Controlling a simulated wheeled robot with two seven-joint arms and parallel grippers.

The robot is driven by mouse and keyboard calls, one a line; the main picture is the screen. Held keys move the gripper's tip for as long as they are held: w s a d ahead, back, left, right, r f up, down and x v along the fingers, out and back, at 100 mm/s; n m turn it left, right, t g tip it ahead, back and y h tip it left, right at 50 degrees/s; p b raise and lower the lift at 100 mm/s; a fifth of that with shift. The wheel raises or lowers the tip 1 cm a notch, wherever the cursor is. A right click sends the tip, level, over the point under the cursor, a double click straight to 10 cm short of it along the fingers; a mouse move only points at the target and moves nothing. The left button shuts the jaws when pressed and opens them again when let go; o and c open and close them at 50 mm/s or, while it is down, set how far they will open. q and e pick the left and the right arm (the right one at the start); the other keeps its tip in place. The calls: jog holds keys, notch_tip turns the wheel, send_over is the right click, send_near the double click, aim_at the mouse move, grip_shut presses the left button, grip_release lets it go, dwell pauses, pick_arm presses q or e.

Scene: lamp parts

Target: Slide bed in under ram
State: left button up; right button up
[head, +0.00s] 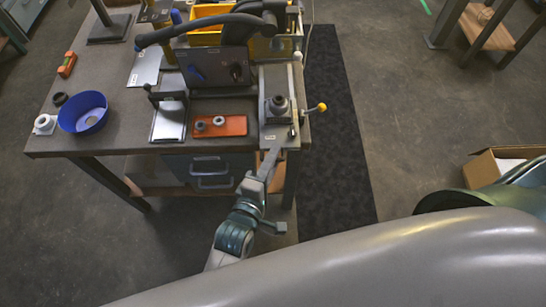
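A grey sliding bed (267,89) lies at the right end of the bench, with a dark round fitting (279,104) on it and a small label at its front edge. Behind it stands a press-like machine with a dark upright plate (217,68) and a thick black curved arm (200,27). I cannot make out the ram's lower end. My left gripper (271,158) is at the bed's front edge, its narrow tip meeting or overlapping that edge. I cannot tell whether it grips anything. My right gripper is not in view.
A yellow-knobbed lever (321,107) sticks out right of the bed. An orange plate (220,126) with small round parts, a blue bowl (83,112) and a yellow bin (208,27) are on the bench (110,140). A dark mat (340,130) and a cardboard box (484,170) lie to the right.

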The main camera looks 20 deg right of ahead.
aim_at(275, 140)
pick_arm(q)
grip_shut()
jog(key=shift+w+d+r, duration=0.1)
jog(key=shift+w+d, duration=0.15)
jog(key=shift+w, duration=0.65)
jog(key=shift+w+d, duration=0.25)
jog(key=shift+w, duration=0.65)
jog(key=shift+w+d, duration=0.1)
jog(key=shift+w, duration=0.2)
jog(key=shift+o, duration=1.4)
grip_release()
jog(key=shift+s, duration=0.1)
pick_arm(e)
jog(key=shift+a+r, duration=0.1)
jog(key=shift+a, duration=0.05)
